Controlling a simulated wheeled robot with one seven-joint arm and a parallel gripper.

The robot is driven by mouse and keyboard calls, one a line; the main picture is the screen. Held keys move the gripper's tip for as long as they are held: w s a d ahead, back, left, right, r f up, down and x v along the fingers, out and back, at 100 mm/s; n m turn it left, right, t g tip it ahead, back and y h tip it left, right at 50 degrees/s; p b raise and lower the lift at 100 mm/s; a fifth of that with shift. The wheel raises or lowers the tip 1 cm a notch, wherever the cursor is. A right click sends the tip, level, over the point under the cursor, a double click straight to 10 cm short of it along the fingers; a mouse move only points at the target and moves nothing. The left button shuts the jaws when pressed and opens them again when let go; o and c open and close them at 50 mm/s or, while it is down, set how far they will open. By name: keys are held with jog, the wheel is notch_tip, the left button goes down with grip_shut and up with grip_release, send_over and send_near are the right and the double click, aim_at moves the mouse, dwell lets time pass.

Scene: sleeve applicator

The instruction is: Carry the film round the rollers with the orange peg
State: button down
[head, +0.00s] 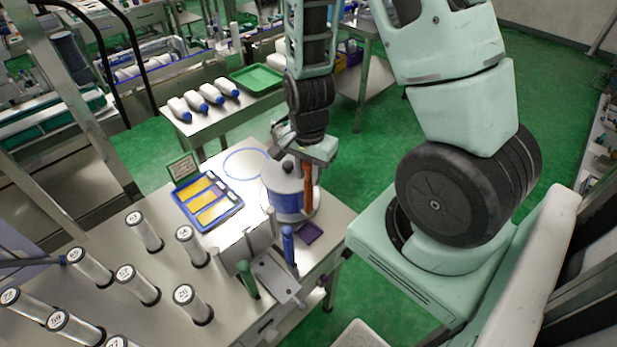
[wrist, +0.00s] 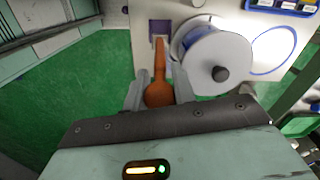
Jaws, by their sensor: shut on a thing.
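My gripper (wrist: 158,88) is shut on the orange peg (wrist: 159,68), holding it by its rounded end between the two fingers. In the head view my gripper (head: 308,160) is above the table's right side, and the orange peg (head: 307,186) hangs upright below it, close beside the spool. The spool (head: 285,183) has a white top flange, a dark knob and a blue-wrapped body; it also shows in the wrist view (wrist: 215,60). A blue post (head: 289,246), a green post (head: 247,279) and a grey post (head: 271,217) stand nearby. I cannot make out a loose film end.
A purple square (head: 309,233) lies near the table's right edge, by a metal block (head: 248,243). A blue tray (head: 207,204) of yellow items and a blue ring outline (head: 246,163) are left and behind. Several clear numbered cylinders (head: 145,231) stand front left.

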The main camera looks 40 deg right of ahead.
aim_at(308, 189)
jog(key=shift+f+b, duration=1.9)
jog(key=shift+f, duration=0.7)
jog(key=shift+f+b, duration=0.45)
jog(key=shift+w+a+r, duration=0.1)
jog(key=shift+a, duration=0.25)
jog(key=a+p, duration=0.1)
jog(key=a, duration=0.1)
jog(key=w+a+p, duration=0.1)
jog(key=a, duration=0.2)
jog(key=shift+w+a, duration=0.15)
jog(key=shift+a, duration=0.2)
